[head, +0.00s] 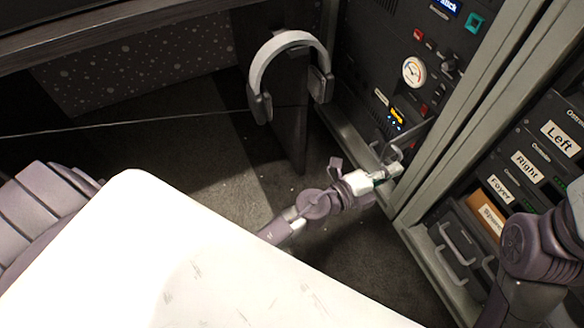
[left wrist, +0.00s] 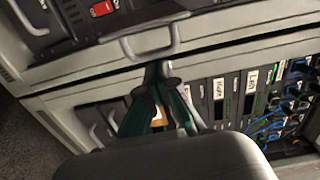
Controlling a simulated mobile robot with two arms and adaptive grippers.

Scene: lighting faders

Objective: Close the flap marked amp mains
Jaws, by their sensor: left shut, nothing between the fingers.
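No label reading amp mains is legible, so I cannot tell for certain which panel is that flap. My left gripper (head: 388,173) is shut and empty at the lower front of the left rack, close to a pale metal handle (head: 396,153). In the left wrist view, the closed dark green fingers (left wrist: 158,70) end just below a looped handle (left wrist: 151,41); I cannot tell whether they touch it. A red switch (left wrist: 104,8) lies behind that handle. My right gripper is not in view; only part of the right arm shows at the right.
Headphones (head: 292,62) hang on a dark stand left of the rack. The right rack carries labels such as Left (head: 561,138) and Right (head: 525,167), with more handles (head: 458,243) low down. Blue cables (left wrist: 270,130) show in the left wrist view. Dark floor lies below.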

